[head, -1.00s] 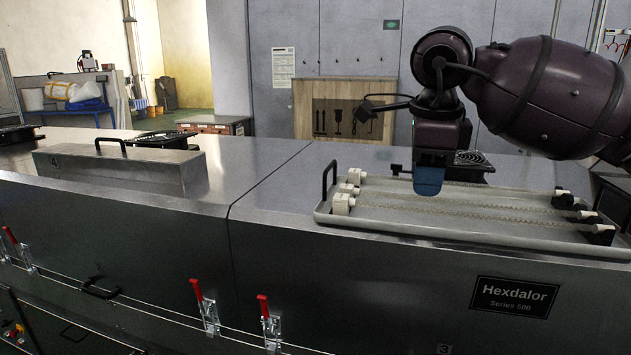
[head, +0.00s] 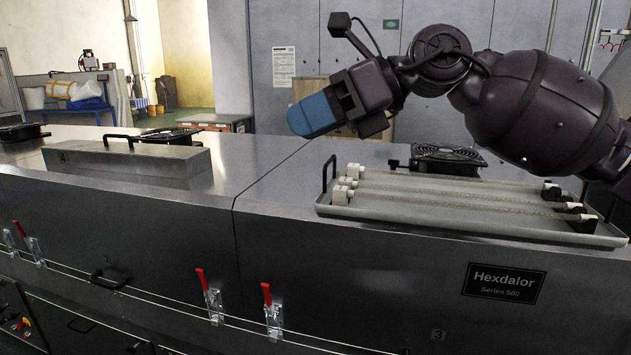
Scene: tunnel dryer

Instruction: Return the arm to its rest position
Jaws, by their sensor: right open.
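My right arm comes in from the right, and its dark purple wrist is bent so the gripper points left and slightly down. My right gripper (head: 314,116), with blue fingers, is in the air above the dryer top (head: 262,158), clear of everything. It holds nothing that I can see; the gap between its fingers is hard to make out from this side. My left gripper is not in view.
A pale tray (head: 440,207) with rods and white and black end pieces lies on the dryer top under my right arm. A black fan (head: 447,160) stands behind it. A grey cover (head: 125,162) with a black handle is at left. Red-handled clamps (head: 206,290) line the front.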

